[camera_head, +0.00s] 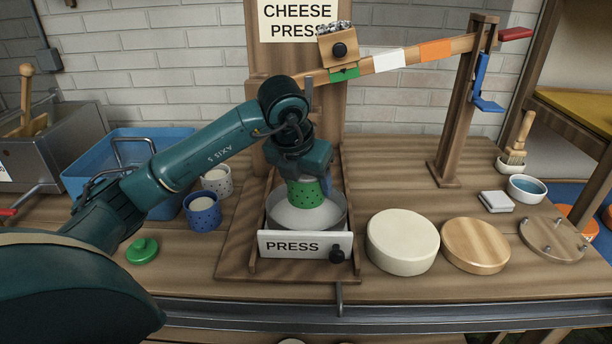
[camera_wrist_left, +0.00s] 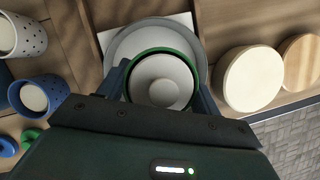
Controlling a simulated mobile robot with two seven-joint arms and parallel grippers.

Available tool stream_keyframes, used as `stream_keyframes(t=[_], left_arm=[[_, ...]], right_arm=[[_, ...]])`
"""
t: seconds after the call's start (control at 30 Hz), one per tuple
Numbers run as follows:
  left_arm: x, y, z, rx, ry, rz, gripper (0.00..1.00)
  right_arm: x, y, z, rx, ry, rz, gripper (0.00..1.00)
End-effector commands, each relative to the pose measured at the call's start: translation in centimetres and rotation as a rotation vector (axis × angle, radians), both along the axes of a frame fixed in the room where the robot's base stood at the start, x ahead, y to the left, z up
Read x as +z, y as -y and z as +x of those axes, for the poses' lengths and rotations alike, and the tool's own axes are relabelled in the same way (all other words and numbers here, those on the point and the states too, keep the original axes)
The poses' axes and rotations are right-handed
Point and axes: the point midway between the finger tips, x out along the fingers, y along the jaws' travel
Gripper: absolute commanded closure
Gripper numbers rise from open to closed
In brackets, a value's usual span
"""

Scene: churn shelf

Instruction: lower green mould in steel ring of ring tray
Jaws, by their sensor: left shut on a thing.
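The green mould (camera_head: 307,192), a perforated cup, is upright within the outline of the steel ring (camera_head: 340,212) on the ring tray, whose white front reads PRESS (camera_head: 292,246). I cannot tell whether its base touches the tray floor. My left gripper (camera_head: 305,178) is shut on the mould from above and hides its upper part. In the left wrist view, the green mould (camera_wrist_left: 134,84) shows its round rim with a pale round top inside, between the fingers. The steel ring (camera_wrist_left: 202,62) surrounds it there. My right gripper is not in view.
The press lever (camera_head: 435,50) slants above with its weight box (camera_head: 338,48). White and blue moulds (camera_head: 203,212) and a green lid (camera_head: 142,250) lie left. A cream cheese wheel (camera_head: 402,241) and wooden discs (camera_head: 475,245) stand close right of the tray.

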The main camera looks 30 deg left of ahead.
Motion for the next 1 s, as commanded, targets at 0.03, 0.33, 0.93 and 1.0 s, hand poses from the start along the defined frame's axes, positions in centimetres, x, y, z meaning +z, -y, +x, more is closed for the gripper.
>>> stream_keyframes(t=[0.03, 0.33, 0.93, 1.0], left_arm=[[-0.7, 0.0, 0.0, 0.0, 0.001, -0.001, 0.58], [-3.0, 0.0, 0.0, 0.0, 0.002, -0.001, 0.58], [-4.2, 0.0, 0.0, 0.0, 0.003, -0.001, 0.58], [-4.2, 0.0, 0.0, 0.0, 0.003, -0.001, 0.58]], right_arm=[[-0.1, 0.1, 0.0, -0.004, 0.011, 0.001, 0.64], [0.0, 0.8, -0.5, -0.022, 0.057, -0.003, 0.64], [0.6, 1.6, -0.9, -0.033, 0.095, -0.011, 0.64], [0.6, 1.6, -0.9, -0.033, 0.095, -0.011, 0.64]])
